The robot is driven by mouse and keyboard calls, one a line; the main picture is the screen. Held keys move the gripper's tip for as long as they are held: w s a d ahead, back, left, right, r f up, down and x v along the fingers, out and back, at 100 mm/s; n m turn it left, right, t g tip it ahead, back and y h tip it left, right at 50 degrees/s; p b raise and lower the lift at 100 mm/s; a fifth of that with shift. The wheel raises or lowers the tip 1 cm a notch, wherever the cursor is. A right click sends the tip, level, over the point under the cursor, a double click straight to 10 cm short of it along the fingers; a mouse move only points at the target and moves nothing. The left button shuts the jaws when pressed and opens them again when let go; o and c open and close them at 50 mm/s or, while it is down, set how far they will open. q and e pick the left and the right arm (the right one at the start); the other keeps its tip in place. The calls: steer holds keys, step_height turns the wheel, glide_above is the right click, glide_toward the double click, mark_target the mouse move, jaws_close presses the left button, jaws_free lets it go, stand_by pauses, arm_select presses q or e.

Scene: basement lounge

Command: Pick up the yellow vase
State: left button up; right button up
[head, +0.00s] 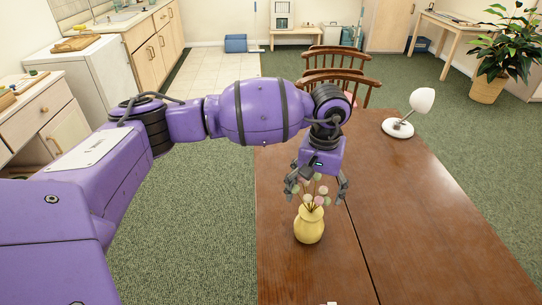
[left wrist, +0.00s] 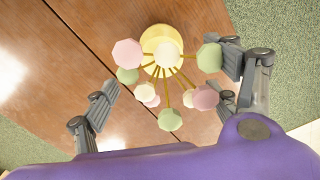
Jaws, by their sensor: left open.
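The yellow vase (head: 309,225) stands upright on the brown wooden table (head: 430,235), near its left edge. It holds several pink, green and cream round flowers on thin stems (head: 314,194). My left gripper (head: 317,190) is open and points down above the vase, with its fingers around the flower heads. In the left wrist view the vase (left wrist: 162,42) shows near the top, partly hidden by the flowers (left wrist: 165,85). The open fingers of my left gripper (left wrist: 165,97) lie to either side of the flowers, apart from the vase body. My right gripper is not in view.
A white lamp (head: 398,128) stands on the table at the far right. Wooden chairs (head: 345,83) are at the table's far end. A potted plant (head: 490,88) stands on the floor at the right. The table right of the vase is clear.

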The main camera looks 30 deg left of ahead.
arm_select(q)
step_height(320, 180, down, 4)
steer(key=shift+w+f, duration=0.1)
steer(key=shift+c, duration=0.5)
steer(key=shift+w, duration=0.1)
jaws_close()
